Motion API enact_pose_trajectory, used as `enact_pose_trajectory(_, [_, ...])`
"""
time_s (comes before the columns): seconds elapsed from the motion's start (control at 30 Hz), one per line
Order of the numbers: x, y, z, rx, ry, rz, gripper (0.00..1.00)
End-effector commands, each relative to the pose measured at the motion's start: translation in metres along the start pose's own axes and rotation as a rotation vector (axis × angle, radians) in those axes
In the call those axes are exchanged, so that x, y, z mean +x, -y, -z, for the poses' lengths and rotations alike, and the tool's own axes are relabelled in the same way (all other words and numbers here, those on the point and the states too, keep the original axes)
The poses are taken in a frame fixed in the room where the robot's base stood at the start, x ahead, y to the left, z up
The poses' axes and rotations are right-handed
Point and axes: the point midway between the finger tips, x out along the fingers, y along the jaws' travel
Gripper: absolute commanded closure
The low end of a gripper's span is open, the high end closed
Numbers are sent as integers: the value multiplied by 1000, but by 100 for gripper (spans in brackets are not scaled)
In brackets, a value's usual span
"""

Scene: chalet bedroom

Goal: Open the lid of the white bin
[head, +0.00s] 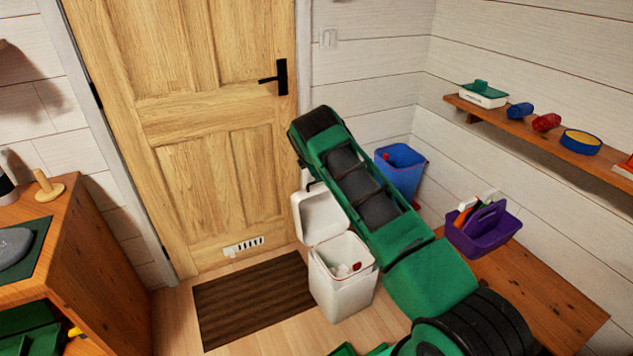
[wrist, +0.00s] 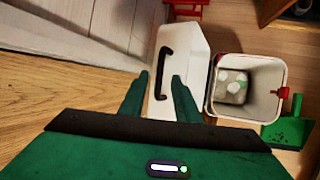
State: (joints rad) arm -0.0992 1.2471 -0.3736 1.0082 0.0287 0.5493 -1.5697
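The white bin (head: 340,290) stands on the floor in front of the wooden door. Its lid (head: 319,216) is hinged up and open, leaning back at the door side, so the inside shows with some contents. In the wrist view the lid (wrist: 187,50) carries a black handle (wrist: 164,72), and the bin's open mouth (wrist: 212,92) lies to its right. My gripper (wrist: 160,77) is open, its two green fingers apart on either side of the handle in the picture; I cannot tell whether they touch it. In the head view my arm hides the gripper.
A blue bin (head: 402,176) stands in the corner behind my arm. A purple caddy (head: 484,232) sits on the wooden bench (head: 545,300) at right. A dark mat (head: 250,300) lies left of the white bin. A wooden cabinet (head: 105,275) stands at far left.

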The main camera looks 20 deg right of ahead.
Motion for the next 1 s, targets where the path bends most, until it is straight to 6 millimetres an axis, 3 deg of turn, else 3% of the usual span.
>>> enact_pose_trajectory(0.1, [20, 1, 0, 0, 0, 0, 71])
enact_pose_trajectory(0.3, [39, 0, -1, 2, 0, 0, 71])
enact_pose_trajectory(0.73, [46, 0, -1, 2, 0, 0, 71])
enact_pose_trajectory(0.77, [46, 0, -1, 2, 0, 0, 73])
enact_pose_trajectory(0.87, [46, 0, -1, 2, 0, 0, 97])
enact_pose_trajectory(1.0, [45, 0, -1, 2, 0, -1, 100])
